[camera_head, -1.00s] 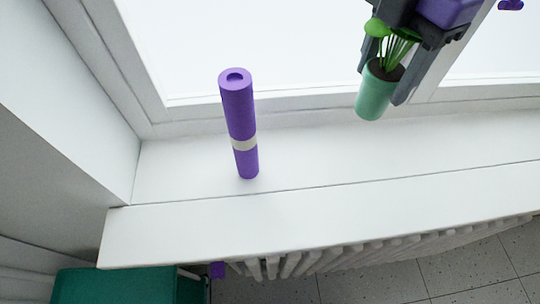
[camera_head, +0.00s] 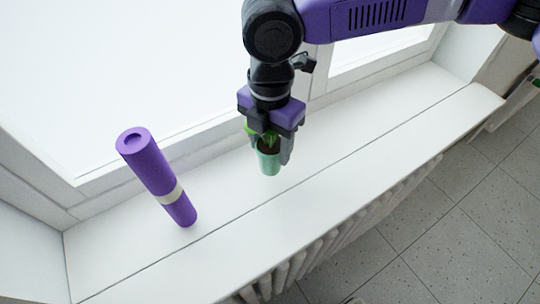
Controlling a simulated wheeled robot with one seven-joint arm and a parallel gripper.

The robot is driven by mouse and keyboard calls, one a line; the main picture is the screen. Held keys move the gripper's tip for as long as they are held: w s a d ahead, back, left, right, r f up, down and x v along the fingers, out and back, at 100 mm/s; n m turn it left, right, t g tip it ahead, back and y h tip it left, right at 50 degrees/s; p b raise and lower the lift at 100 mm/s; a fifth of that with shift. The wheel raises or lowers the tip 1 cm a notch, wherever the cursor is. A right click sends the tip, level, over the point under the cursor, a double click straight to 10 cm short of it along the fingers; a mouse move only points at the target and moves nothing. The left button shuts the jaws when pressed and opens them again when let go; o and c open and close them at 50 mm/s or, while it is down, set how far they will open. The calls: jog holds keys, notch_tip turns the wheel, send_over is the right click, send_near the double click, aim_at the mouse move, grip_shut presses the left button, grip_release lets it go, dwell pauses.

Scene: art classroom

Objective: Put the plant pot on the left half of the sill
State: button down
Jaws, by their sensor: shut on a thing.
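The plant pot (camera_head: 269,164) is a small pale green pot with a leafy green plant. My gripper (camera_head: 270,150) is shut on it from above, with a dark finger on each side. Its leaves are partly hidden by the fingers. The pot looks upright and is over the middle stretch of the white sill (camera_head: 300,215); I cannot tell whether its base touches the sill. The sill runs below the window from lower left to upper right.
A purple rolled mat (camera_head: 160,182) with a pale band stands tilted in the picture on the sill, left of the pot. A radiator (camera_head: 330,240) lies below the sill's front edge. The sill right of the pot is clear.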

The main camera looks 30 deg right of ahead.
aim_at(271, 159)
jog(key=shift+f, duration=2.35)
jog(key=shift+f, duration=0.15)
jog(key=c, duration=0.5)
grip_release()
notch_tip(271, 159, up, 12)
jog(key=shift+r, duration=0.2)
